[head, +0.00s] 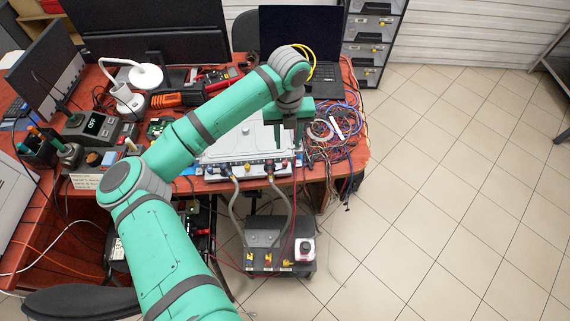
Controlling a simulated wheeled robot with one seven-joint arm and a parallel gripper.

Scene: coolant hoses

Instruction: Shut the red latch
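A pale grey box (237,143) stands on the red desk, with a row of small coloured fittings along its front edge. Two grey hoses hang from it: the left hose (234,205) and the right hose (284,190), each with a dark connector at the box. A small red part (269,164) shows at the right hose's connector and may be the red latch; it is too small to tell whether it is open or shut. My gripper (289,148) points down above the box's front right part, its fingers apart with nothing visible between them. My arm hides part of the box.
Tangled wires (335,130) lie right of the box. A laptop (302,45) stands behind. The tiled floor (450,190) at right is clear.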

